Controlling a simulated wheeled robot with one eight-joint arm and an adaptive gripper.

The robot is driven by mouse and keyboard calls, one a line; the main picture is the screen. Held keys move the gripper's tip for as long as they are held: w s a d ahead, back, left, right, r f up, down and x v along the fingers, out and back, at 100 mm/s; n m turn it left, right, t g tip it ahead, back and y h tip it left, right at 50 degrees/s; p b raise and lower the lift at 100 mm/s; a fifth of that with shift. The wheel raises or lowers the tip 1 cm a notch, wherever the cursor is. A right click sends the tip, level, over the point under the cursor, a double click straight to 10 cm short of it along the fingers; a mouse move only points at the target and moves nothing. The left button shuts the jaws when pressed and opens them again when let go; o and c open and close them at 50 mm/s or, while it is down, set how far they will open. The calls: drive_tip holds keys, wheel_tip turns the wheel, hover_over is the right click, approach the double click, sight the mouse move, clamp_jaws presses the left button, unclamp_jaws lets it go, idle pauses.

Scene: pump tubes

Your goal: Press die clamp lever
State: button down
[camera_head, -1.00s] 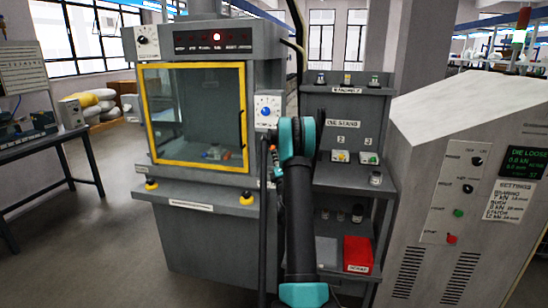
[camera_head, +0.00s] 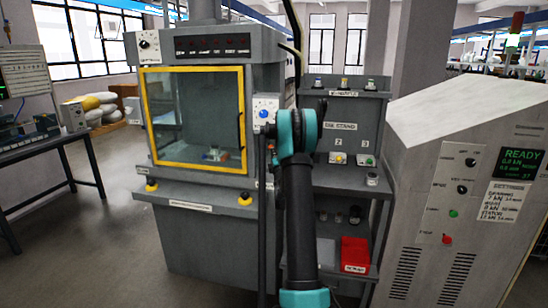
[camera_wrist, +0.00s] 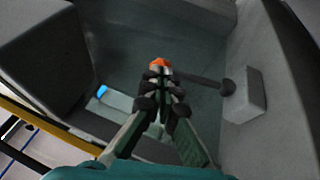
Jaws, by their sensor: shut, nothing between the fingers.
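In the wrist view my gripper (camera_wrist: 160,78) is shut and empty, its fingertips together inside a grey enclosure. A small orange piece (camera_wrist: 160,63) sits right at the fingertips; I cannot tell whether they touch it. A dark lever-like rod with a round black knob (camera_wrist: 227,87) runs sideways just right of the fingertips, beside a grey block (camera_wrist: 246,97). I cannot tell for sure which part is the clamp lever. The press (camera_head: 205,190) has a yellow-framed window (camera_head: 195,112).
A shelf stand (camera_head: 345,110) with small parts and a red bin (camera_head: 355,252) stand right of the press. The control cabinet (camera_head: 470,200) at the right reads READY. A workbench (camera_head: 40,142) is at the left. Enclosure walls surround my gripper closely.

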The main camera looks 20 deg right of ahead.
drive_tip(key=w+d+r, duration=0.1)
drive_tip(key=w+d, duration=0.3)
drive_tip(key=w, duration=0.2)
idle(0.6)
drive_tip(key=shift+r, duration=0.1)
drive_tip(key=shift+s, duration=0.1)
idle(0.3)
